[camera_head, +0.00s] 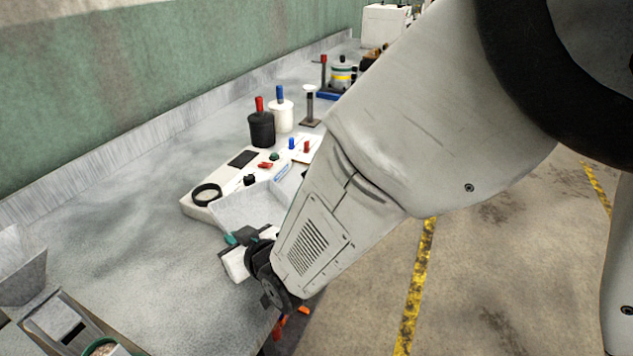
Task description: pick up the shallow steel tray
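A pale grey, shallow tray-like piece (243,207) lies on the bench, in front of a white control panel. It looks like the shallow steel tray, but my arm covers its right part. My gripper (238,250) is at the near edge of this piece, low over the bench near its front edge. White and dark finger parts with a teal patch show. I cannot tell whether the fingers are open or shut, or whether they touch the tray.
The white panel (228,180) carries a black ring and small knobs. Black (261,130) and white (283,115) canisters stand behind it. A metal hopper (20,275) and a small machine stand at lower left. The bench's left middle is clear.

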